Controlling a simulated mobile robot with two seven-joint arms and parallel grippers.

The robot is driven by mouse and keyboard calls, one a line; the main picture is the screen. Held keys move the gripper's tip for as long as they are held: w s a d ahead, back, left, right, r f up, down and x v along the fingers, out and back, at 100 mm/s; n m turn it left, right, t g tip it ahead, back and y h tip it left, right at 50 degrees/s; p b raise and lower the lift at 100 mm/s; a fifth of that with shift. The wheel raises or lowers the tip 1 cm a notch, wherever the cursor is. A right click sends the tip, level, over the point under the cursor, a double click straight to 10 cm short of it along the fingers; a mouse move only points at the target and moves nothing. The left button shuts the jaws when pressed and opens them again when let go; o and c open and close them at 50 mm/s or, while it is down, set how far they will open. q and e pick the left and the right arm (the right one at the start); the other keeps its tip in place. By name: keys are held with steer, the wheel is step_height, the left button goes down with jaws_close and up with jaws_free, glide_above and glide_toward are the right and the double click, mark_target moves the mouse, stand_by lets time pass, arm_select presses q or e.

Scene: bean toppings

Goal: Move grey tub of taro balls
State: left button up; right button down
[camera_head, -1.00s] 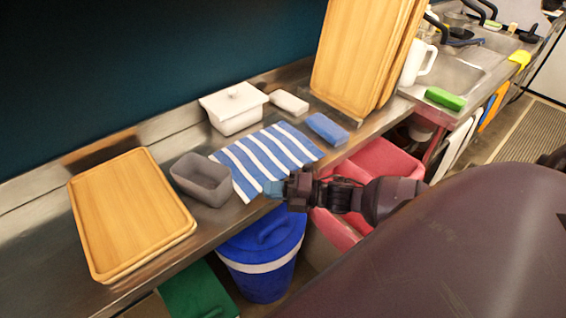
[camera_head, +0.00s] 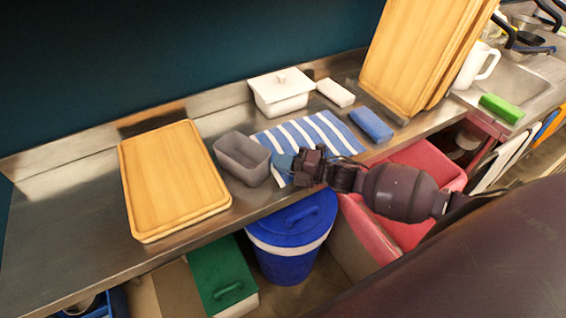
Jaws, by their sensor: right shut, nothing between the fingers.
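The grey tub (camera_head: 243,160) stands upright on the steel counter, between a wooden board and a striped cloth. From this angle its inside looks empty; I see no taro balls in it. My right gripper (camera_head: 290,167) reaches in from the right over the front edge of the striped cloth. It is shut with nothing in it, a short way to the right of the tub and apart from it. My left gripper is out of view.
A wooden board (camera_head: 172,182) lies left of the tub. The blue-striped cloth (camera_head: 325,130) lies right of it, with a white lidded tub (camera_head: 281,97), a white block (camera_head: 336,93) and a blue block (camera_head: 371,125) around. A blue bin (camera_head: 290,235) stands below. The left counter is clear.

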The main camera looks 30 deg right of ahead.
steer(key=w+b, duration=0.8)
steer(key=w, duration=1)
steer(key=shift+w+a+f, duration=0.1)
steer(key=shift+f, duration=0.05)
steer(key=shift+w+b, duration=0.25)
steer(key=shift+b, duration=0.05)
steer(key=shift+r, duration=0.2)
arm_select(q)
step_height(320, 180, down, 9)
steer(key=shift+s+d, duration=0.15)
arm_select(e)
steer(key=shift+s, duration=0.1)
